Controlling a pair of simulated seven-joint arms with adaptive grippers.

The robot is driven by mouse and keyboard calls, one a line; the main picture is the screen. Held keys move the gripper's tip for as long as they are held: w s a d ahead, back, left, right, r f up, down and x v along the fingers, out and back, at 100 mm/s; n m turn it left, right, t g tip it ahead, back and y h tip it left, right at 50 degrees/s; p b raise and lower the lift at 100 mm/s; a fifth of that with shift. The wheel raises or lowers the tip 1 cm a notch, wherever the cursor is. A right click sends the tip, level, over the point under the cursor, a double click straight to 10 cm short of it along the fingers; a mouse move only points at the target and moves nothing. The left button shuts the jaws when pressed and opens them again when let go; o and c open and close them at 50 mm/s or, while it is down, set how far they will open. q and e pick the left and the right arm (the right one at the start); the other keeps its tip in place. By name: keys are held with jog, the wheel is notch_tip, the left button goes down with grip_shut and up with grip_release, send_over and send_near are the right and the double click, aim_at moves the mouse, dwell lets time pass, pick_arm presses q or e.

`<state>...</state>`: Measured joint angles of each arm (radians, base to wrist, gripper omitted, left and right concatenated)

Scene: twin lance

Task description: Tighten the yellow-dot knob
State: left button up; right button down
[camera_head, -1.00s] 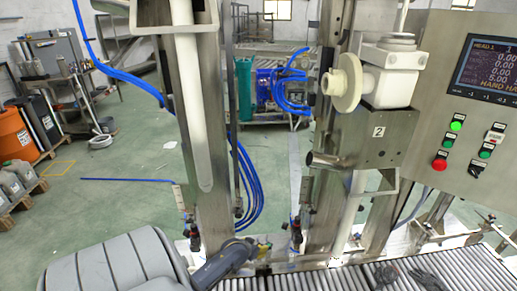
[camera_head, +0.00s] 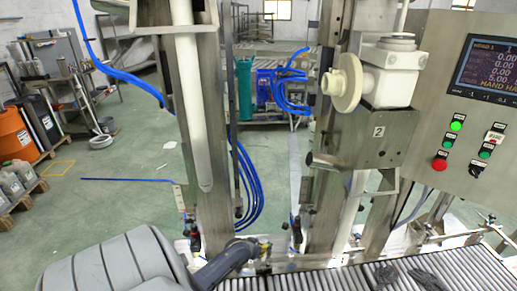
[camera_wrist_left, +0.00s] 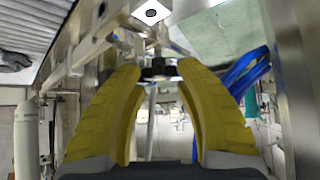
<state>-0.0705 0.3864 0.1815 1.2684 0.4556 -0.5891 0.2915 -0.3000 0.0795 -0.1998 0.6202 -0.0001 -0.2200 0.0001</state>
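My left gripper (camera_head: 264,252) is low in the middle of the head view, by the foot of the left steel column. In the left wrist view, its two yellow fingers (camera_wrist_left: 159,70) stand apart, with a small dark knob (camera_wrist_left: 159,68) between their tips. The knob fills the gap and appears to touch both tips, so the gripper looks shut on it. No yellow dot can be made out on the knob. In the head view, the gripper hides this spot. My right gripper is not clearly in view.
Small red-and-black fittings stand beside the left column (camera_head: 193,236) and the right column (camera_head: 297,232). Blue hoses (camera_head: 245,180) hang between the columns. A roller conveyor (camera_head: 350,277) runs along the front. A control panel (camera_head: 480,110) stands at the right.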

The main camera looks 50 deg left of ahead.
pick_arm(q)
grip_shut()
jog(key=shift+r, duration=0.1)
